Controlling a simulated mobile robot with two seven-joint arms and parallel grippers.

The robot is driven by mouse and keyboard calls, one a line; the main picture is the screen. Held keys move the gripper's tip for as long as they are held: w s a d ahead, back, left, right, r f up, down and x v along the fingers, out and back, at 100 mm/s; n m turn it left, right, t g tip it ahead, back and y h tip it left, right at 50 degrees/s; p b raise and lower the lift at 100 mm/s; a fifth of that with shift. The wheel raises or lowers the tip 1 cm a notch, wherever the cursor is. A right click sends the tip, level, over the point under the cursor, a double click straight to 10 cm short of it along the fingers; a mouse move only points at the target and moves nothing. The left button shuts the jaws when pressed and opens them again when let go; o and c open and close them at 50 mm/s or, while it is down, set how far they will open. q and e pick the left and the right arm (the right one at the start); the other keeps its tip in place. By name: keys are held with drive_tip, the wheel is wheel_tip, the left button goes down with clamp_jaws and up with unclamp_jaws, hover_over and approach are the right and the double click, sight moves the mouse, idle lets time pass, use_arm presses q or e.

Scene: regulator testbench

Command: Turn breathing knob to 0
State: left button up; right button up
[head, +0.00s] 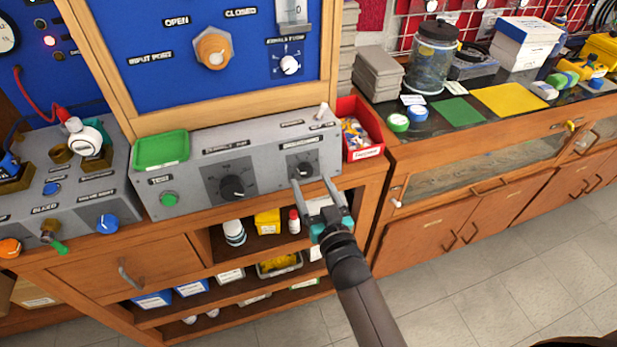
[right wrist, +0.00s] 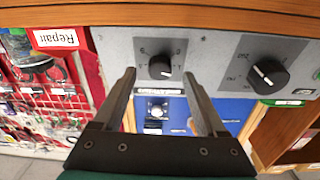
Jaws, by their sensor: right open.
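The breathing knob (head: 303,169) is a small black dial on the right part of the grey control panel (head: 190,190). Its label above is blurred. In the right wrist view the breathing knob (right wrist: 160,67) shows upside down, with a white mark toward the lower right of the picture; the scale figures are too small to read. My right gripper (head: 312,182) is open and empty in front of this knob. In the right wrist view the two fingers (right wrist: 159,76) stand on either side of it, without clear contact. My left gripper is not in view.
A larger black dial (head: 233,186) sits left of the breathing knob. A green tray (head: 161,150) lies on the panel's top. A red bin (head: 359,125) stands right of the panel. Open shelves with bottles and boxes are below. The floor (head: 500,270) at right is clear.

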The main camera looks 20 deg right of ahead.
sight(307, 174)
drive_tip(key=shift+w, duration=1.55)
clamp_jaws()
